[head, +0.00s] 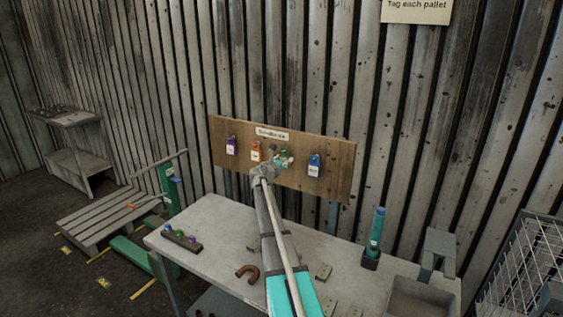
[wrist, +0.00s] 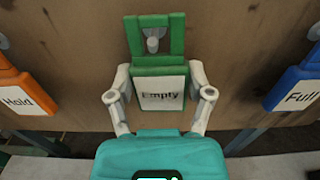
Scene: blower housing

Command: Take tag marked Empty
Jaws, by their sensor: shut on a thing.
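The green tag marked Empty (wrist: 160,92) is in the middle of the wrist view, with its slotted top around a peg on the wooden board (wrist: 235,60). My gripper (wrist: 160,98) is shut on this tag, one finger at each side. In the head view my gripper (head: 283,161) is at the board (head: 338,176), and only a bit of the green tag (head: 287,153) shows behind it.
An orange Hold tag (wrist: 18,95) hangs to the left and a blue Full tag (wrist: 298,85) to the right. A purple tag (head: 232,146) hangs farther left. Below stands a workbench (head: 215,220) with a horseshoe-shaped piece (head: 247,273) and a teal bottle-like thing (head: 376,230).

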